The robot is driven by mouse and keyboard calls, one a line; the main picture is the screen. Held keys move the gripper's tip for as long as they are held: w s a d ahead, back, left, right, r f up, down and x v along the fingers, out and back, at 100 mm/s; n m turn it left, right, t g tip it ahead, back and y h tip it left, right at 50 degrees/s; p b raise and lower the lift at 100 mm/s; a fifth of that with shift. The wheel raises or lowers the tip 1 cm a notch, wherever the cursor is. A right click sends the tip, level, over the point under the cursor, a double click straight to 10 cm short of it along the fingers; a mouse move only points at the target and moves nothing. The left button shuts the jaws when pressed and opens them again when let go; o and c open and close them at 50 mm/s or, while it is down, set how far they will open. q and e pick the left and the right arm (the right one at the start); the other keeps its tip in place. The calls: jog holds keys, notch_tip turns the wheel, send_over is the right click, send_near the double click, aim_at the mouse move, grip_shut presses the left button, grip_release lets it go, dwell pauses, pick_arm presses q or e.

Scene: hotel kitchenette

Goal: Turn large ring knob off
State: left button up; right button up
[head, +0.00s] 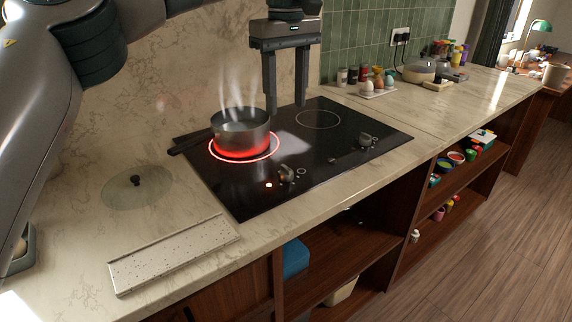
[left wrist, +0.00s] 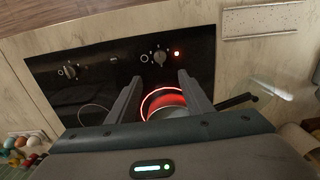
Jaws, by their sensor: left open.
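A black cooktop (head: 235,195) is set in the marble counter. Its larger ring (head: 278,148) glows red, with a steaming pot (head: 241,132) on it. The knob (head: 287,174) in front of this ring has a lit red light beside it. It also shows in the left wrist view (left wrist: 160,56), ahead of the fingertips and apart from them. A second knob (head: 366,139) stands to the right, near the smaller unlit ring (head: 318,119). My left gripper (head: 285,108) is open and empty, pointing down above the back of the cooktop, behind and right of the pot. My right gripper is not in view.
The pot's handle (head: 188,146) points left. A glass lid (head: 137,191) and a speckled board (head: 173,254) lie on the counter to the left. The cooktop's front right is clear.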

aim_at(286, 167)
pick_arm(q)
notch_tip(286, 167, down, 16)
jog(key=shift+r, duration=0.2)
jog(key=shift+f, duration=0.45)
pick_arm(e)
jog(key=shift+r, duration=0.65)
pick_arm(q)
jog(key=c, duration=1.1)
